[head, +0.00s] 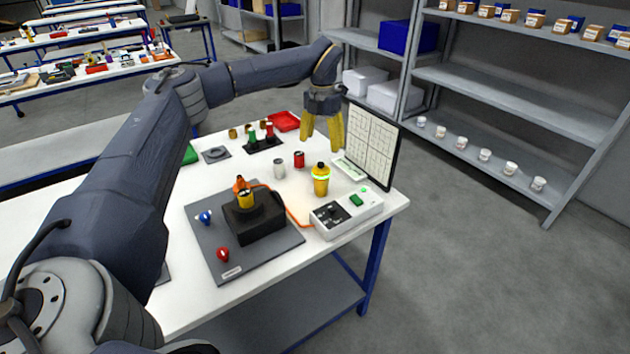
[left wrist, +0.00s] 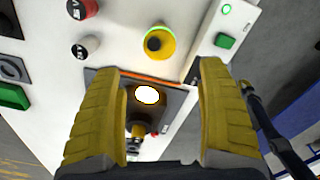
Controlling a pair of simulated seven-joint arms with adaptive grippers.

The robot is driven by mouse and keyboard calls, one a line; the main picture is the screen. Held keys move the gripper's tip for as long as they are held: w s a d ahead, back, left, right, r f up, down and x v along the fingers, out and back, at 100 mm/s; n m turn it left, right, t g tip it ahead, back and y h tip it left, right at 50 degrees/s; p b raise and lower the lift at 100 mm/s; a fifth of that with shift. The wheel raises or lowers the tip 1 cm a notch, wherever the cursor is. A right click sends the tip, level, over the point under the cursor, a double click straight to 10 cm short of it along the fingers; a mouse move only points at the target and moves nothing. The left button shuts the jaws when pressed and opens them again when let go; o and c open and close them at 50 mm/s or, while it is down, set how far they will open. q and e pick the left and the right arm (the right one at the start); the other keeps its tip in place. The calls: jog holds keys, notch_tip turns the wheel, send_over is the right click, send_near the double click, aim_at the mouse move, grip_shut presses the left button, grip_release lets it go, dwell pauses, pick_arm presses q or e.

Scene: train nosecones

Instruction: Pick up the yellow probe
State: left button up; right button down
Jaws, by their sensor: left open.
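The yellow probe (head: 320,186) stands upright on the white table, with a black top and a glowing green ring. It also shows from above in the left wrist view (left wrist: 160,57), beyond the fingers near the top. My left gripper (head: 321,138) is open, with its yellow fingers pointing down above the table, behind and higher than the probe in the head view. In the left wrist view the fingers (left wrist: 166,75) are spread wide with nothing held between them. My right gripper is not in view.
A white control box (head: 347,212) with a green button stands close to the probe. A black block (head: 255,222) sits on a grey mat (head: 226,258). Red (head: 299,159) and grey (head: 279,169) cylinders stand nearby.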

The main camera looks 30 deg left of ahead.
aim_at(321, 178)
pick_arm(q)
notch_tip(321, 178, down, 15)
jog(key=shift+w+r, duration=0.1)
jog(key=shift+w, duration=0.05)
dwell(0.7)
jog(key=shift+o, duration=0.2)
grip_shut()
dwell(0.3)
jog(key=shift+r, duration=0.15)
